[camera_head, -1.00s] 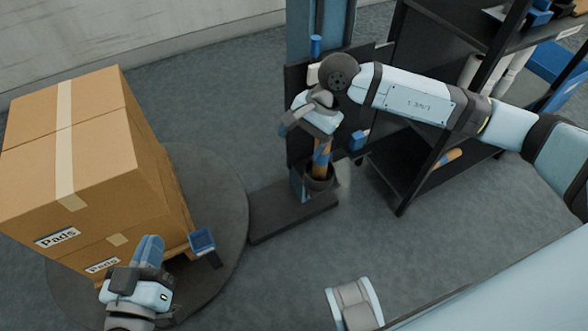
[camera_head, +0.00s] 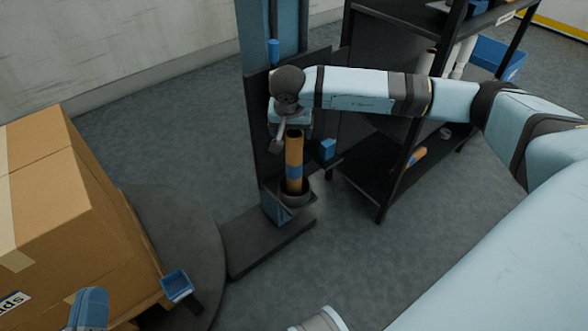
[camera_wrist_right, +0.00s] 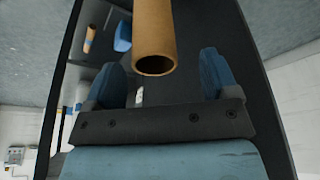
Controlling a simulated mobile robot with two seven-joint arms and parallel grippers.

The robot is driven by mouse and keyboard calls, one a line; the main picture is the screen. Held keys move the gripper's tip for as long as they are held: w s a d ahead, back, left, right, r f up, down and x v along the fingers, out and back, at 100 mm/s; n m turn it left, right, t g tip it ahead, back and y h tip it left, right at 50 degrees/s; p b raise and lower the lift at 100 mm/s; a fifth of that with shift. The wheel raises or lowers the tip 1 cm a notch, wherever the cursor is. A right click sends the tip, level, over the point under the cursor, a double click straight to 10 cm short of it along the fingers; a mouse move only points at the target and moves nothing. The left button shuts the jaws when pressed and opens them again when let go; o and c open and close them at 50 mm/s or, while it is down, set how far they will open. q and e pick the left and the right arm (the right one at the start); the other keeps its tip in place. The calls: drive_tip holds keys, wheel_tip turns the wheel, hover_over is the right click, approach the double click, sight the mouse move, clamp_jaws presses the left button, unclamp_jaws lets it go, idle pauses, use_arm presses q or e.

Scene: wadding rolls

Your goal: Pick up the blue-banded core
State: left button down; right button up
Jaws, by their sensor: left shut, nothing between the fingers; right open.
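The blue-banded core (camera_head: 294,150) is a brown cardboard tube with a blue band low on its side. It stands upright in a dark ring holder (camera_head: 296,197) on the mast's carriage, its open top showing. In the right wrist view the core's open end (camera_wrist_right: 154,45) lies between the directions of the two blue fingers (camera_wrist_right: 163,80), with no visible contact. My left gripper (camera_head: 90,308) is shut and empty at the bottom left.
A blue mast (camera_head: 254,40) rises behind the core from a dark base plate (camera_head: 270,238). A black shelf rack (camera_head: 372,185) stands to the right, with another brown tube (camera_head: 408,160) on it. A carton stack (camera_head: 60,215) on a pallet fills the left. Grey floor is clear in front.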

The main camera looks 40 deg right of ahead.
drive_tip(key=x, duration=0.1)
drive_tip(key=b+x, duration=0.1)
drive_tip(key=x, duration=0.1)
drive_tip(key=b+x, duration=0.1)
drive_tip(key=x, duration=0.1)
drive_tip(key=shift+s+d, duration=0.15)
drive_tip(key=shift+d, duration=0.15)
use_arm(q)
wheel_tip(320, 180, down, 3)
drive_tip(key=shift+w+d+f+g, duration=0.1)
drive_tip(key=shift+w+g, duration=0.05)
drive_tip(key=shift+g, duration=0.45)
use_arm(e)
drive_tip(key=c, duration=1.3)
drive_tip(key=shift+r, duration=0.1)
